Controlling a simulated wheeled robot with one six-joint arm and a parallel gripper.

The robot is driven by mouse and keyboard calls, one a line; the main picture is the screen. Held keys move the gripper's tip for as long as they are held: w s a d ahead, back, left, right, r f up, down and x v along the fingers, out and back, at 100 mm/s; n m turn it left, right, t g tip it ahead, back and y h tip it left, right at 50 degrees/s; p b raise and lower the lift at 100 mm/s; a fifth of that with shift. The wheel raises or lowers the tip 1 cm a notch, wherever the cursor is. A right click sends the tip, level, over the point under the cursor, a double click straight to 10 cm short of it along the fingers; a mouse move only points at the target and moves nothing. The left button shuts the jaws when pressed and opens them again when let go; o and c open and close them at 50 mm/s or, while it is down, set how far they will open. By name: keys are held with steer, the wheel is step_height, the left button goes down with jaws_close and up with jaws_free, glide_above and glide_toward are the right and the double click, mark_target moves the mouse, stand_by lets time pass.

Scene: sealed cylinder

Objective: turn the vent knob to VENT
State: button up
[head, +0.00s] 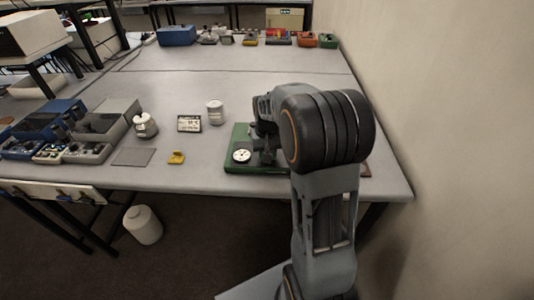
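A green base (240,163) stands near the front edge of the table, with a round white dial gauge (241,156) on its left front corner. My arm rises from the lower right and covers the right part of the base. Dark parts that look like my gripper (264,146) are above the green base, just right of the gauge. I cannot separate its fingers from the fittings there, nor tell whether they touch anything. The vent knob and any VENT marking cannot be made out; the cylinder is not clearly visible either.
Left of the base are a white canister (215,113), a small sign (189,123), a yellow piece (176,157), a grey plate (134,156) and a metal pot (145,126). A wall (440,110) bounds the right.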

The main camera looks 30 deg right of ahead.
steer(key=shift+m, duration=0.3)
stand_by(0.4)
steer(key=o, duration=0.9)
steer(key=shift+o, duration=0.2)
step_height(320, 180, up, 14)
steer(key=shift+f, duration=0.1)
stand_by(0.3)
steer(key=s+a+f+n+t, duration=0.2)
steer(key=s+a, duration=0.3)
steer(key=s, duration=0.3)
steer(key=s+a+f+n+t, duration=0.1)
steer(key=s+a+f, duration=0.3)
steer(key=s, duration=0.4)
steer(key=shift+a+n+t, duration=0.4)
steer(key=shift+n, duration=0.1)
